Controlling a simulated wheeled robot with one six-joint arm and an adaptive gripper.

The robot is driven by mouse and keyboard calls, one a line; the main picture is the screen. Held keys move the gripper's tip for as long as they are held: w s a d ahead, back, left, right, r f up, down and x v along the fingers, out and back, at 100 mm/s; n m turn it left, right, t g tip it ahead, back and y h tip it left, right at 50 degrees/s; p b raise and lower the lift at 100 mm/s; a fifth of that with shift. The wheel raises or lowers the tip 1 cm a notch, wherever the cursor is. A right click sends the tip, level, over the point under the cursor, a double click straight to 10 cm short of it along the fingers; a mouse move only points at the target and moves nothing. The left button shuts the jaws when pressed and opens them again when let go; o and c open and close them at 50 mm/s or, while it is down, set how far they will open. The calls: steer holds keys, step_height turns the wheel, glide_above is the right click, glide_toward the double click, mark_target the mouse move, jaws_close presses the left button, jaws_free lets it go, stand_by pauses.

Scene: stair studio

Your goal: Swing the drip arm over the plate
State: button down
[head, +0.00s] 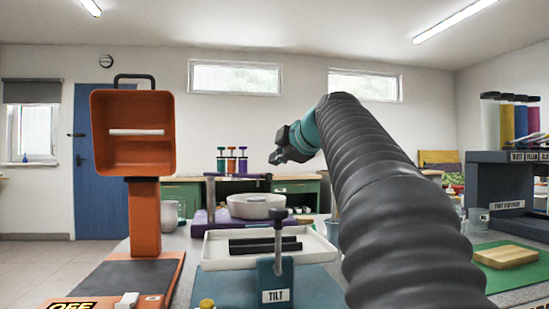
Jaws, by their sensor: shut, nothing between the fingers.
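A purple stand (201,228) is on the table near the middle. A post rises at its left side, and a thin grey arm (238,176), which looks like the drip arm, reaches right from the post top. A round white dish (257,206), likely the plate, sits on the stand below it. In this view the bar passes above the dish; its depth relative to the dish is hard to tell. My gripper (277,158) is shut and empty, up in the air, above and right of the bar's right end in the picture. It appears apart from the bar.
In front is a teal tilt stand (226,287) with a white tray (318,246), black bars and an upright lever (278,236). A tall orange device (145,215) stands left. A green mat with a wooden board (507,256) and a grey dispenser (497,193) are right.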

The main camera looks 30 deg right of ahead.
glide_toward(262, 177)
steer(key=w+a, duration=0.2)
steer(key=a, duration=0.1)
steer(key=shift+w+d+f+p, duration=0.2)
steer(key=shift+w+d+f, duration=0.15)
steer(key=shift+w+d, duration=0.35)
steer(key=shift+w+d+f+p, duration=0.15)
steer(key=shift+w+d+f, duration=0.2)
steer(key=shift+w+d, duration=0.3)
steer(key=shift+s, duration=0.1)
steer(key=shift+d, duration=0.1)
